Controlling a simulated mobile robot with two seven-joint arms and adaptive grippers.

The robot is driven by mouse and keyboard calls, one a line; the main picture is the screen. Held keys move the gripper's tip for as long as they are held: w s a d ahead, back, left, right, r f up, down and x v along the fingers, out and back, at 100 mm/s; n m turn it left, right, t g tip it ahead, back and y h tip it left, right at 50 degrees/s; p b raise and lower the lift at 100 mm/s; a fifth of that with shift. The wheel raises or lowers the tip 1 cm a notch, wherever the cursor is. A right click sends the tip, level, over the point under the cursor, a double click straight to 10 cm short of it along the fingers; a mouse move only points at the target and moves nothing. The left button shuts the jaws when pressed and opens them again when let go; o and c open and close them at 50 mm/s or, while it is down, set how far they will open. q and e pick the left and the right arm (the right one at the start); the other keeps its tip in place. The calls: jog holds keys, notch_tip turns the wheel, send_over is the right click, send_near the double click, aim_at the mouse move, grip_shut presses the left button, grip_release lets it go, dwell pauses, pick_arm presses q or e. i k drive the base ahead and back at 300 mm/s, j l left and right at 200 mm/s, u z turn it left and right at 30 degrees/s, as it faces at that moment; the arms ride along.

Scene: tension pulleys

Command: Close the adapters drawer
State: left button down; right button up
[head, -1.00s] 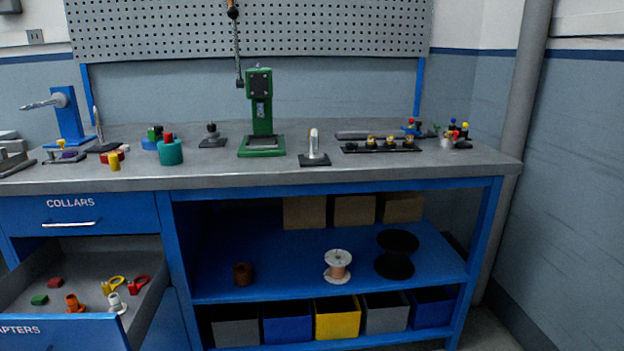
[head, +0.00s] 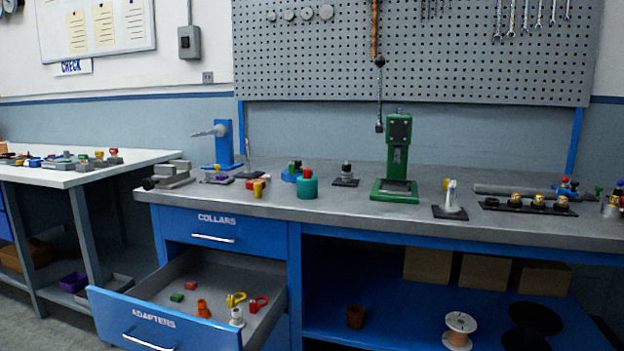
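The adapters drawer (head: 164,318) is pulled out below the collars drawer (head: 222,233) at the left end of the blue workbench. Its front carries the word ADAPTERS and a light bar handle (head: 148,342). Inside lie an orange adapter (head: 203,309), a white adapter (head: 237,317), a yellow piece (head: 236,299), a red piece (head: 258,304), and small green (head: 177,297) and dark red (head: 191,285) blocks. The collars drawer is shut. Neither of my grippers shows in the head view.
The grey benchtop (head: 340,212) holds a green press (head: 396,165), a teal cylinder (head: 307,188) and other small fixtures. A white table (head: 90,168) with parts stands at the left. Floor shows between it and the open drawer.

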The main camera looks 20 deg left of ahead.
aim_at(143, 318)
jog(key=j+u, duration=0.15)
jog(key=u, duration=0.95)
jog(key=l+u, duration=0.15)
jog(key=u, duration=0.45)
jog(key=k+j, duration=0.05)
